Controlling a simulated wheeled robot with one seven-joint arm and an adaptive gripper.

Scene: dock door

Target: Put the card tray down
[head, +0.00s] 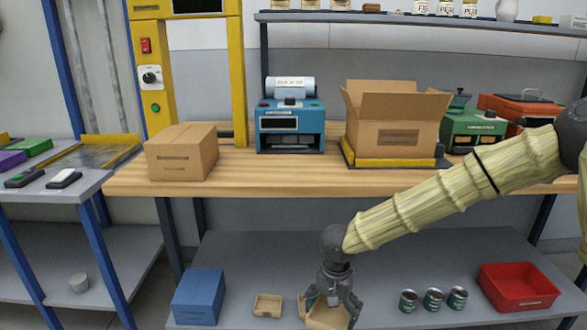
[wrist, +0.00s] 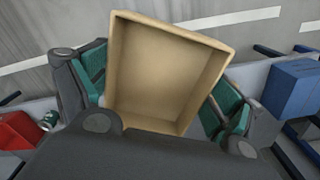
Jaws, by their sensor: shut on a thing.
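A tan, open card tray (wrist: 170,72) fills the middle of the wrist view, its hollow facing the camera. My gripper (head: 331,302) is shut on it, with green-padded fingers at both sides. In the head view the held card tray (head: 327,318) shows at the bottom edge, partly hidden by the fingers. It is at the front of the grey lower shelf (head: 385,252); I cannot tell whether it touches the shelf. A second, similar tan tray (head: 267,306) lies on that shelf to the left of my gripper.
On the lower shelf, a blue box (head: 199,297) stands at left; several green cans (head: 433,299) and a red bin (head: 519,288) are at right. The shelf behind my gripper is bare. Above it, the wooden bench (head: 300,176) carries cardboard boxes and a blue machine (head: 291,124).

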